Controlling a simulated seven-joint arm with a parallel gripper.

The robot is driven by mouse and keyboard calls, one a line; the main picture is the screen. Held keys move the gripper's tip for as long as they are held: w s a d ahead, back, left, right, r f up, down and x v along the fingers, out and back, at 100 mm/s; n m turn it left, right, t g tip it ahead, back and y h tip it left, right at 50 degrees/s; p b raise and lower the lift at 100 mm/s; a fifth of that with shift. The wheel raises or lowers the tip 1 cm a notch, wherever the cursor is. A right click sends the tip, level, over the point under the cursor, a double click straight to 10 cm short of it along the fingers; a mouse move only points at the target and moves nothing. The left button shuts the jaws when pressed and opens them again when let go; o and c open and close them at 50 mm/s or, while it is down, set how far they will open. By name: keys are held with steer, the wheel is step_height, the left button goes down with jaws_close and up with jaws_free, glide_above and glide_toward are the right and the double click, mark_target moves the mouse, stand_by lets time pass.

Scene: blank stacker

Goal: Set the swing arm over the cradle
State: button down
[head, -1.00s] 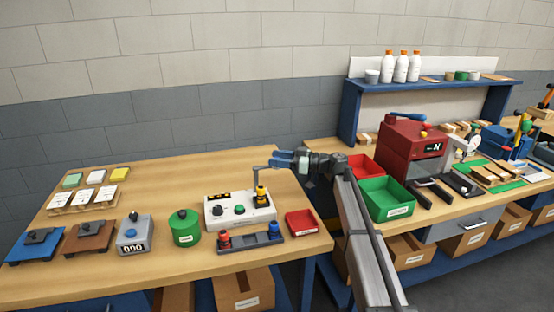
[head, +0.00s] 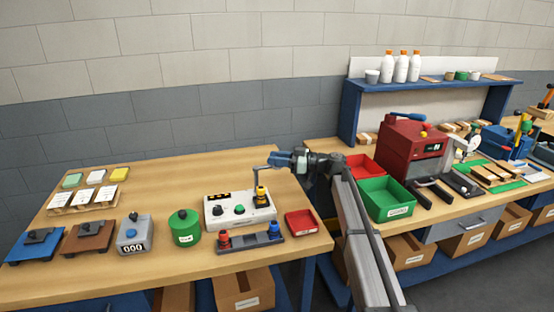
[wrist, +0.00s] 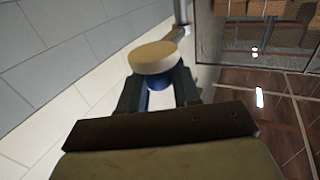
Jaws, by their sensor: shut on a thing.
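My gripper (head: 279,160) is above the right part of the near bench, at the back of a white control box. In the wrist view its fingers (wrist: 159,88) are shut on a blue knob (wrist: 152,79) with a round cream end. A grey metal rod (wrist: 181,14) shows beside the knob. In the head view a thin bent grey bar (head: 254,183), which looks like the swing arm, runs from the gripper and turns down towards the control box. I cannot tell which part is the cradle, nor where the bar's lower end sits.
The white control box (head: 222,217) carries a green button and a yellow-and-black part (head: 261,197). A grey tray (head: 252,244) with red and blue knobs lies in front. A green canister (head: 184,228) stands left, a red bin (head: 300,223) right. The bench behind is clear.

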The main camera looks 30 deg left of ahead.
steer(key=shift+s, duration=0.15)
steer(key=s+d+m+t+h, duration=0.2)
steer(key=s+m+t, duration=0.4)
steer(key=m+t, duration=0.5)
steer(key=shift+s+f+t+h, duration=0.3)
steer(key=shift+t+h, duration=0.4)
steer(key=shift+t, duration=2.2)
steer(key=shift+s+a+r+m+t+h, duration=0.1)
steer(key=shift+s+m+t+h, duration=0.2)
steer(key=shift+m+t, duration=0.15)
steer(key=shift+r, duration=0.1)
steer(key=c, duration=0.9)
jaws_free()
steer(key=shift+c, duration=0.2)
steer(key=shift+r, duration=0.1)
